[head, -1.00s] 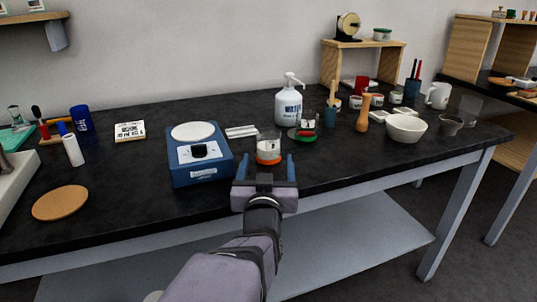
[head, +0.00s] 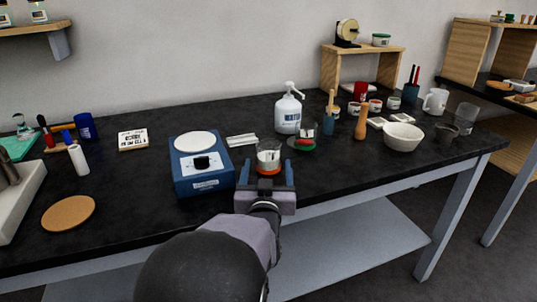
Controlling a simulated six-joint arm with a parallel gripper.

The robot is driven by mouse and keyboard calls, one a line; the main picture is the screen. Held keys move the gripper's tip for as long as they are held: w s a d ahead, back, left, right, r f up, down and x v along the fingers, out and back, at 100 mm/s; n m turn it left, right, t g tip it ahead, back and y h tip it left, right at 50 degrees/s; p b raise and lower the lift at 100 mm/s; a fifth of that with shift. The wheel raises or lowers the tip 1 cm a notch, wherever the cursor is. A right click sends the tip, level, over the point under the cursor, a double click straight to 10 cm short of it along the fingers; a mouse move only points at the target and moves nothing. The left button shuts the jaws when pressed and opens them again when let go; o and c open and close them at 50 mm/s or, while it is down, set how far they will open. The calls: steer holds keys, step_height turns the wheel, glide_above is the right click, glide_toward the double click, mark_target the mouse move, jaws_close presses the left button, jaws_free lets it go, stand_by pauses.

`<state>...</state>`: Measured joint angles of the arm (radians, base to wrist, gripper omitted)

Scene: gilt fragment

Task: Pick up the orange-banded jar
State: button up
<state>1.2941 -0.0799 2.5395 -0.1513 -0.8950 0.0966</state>
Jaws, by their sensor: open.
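The orange-banded jar (head: 268,160) is a small clear jar with a white label and an orange band low on its side. It stands upright on the black table, just right of the blue scale. My gripper (head: 267,176) is open, with one blue finger on each side of the jar's lower part as seen here. The fingers look very near the jar, but I cannot tell whether they touch it. The jar's foot is partly hidden by my gripper.
The blue scale (head: 202,165) stands close on the left. A white pump bottle (head: 288,112) and a glass with a red and green base (head: 303,137) stand behind. A wooden pestle (head: 361,122) and a white bowl (head: 403,138) are at right. The table front (head: 130,225) is clear.

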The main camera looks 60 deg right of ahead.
mark_target(268, 160)
steer(key=p, duration=0.3)
steer(key=shift+w+d+r, duration=0.15)
steer(key=shift+d+r, duration=0.15)
steer(key=shift+d, duration=0.05)
steer(key=shift+w+d+p, duration=0.1)
steer(key=shift+d+p, duration=0.1)
steer(key=shift+p, duration=0.2)
steer(key=shift+f+x, duration=0.2)
steer(key=shift+x, duration=1.5)
steer(key=shift+r, duration=0.1)
steer(key=c, duration=1.3)
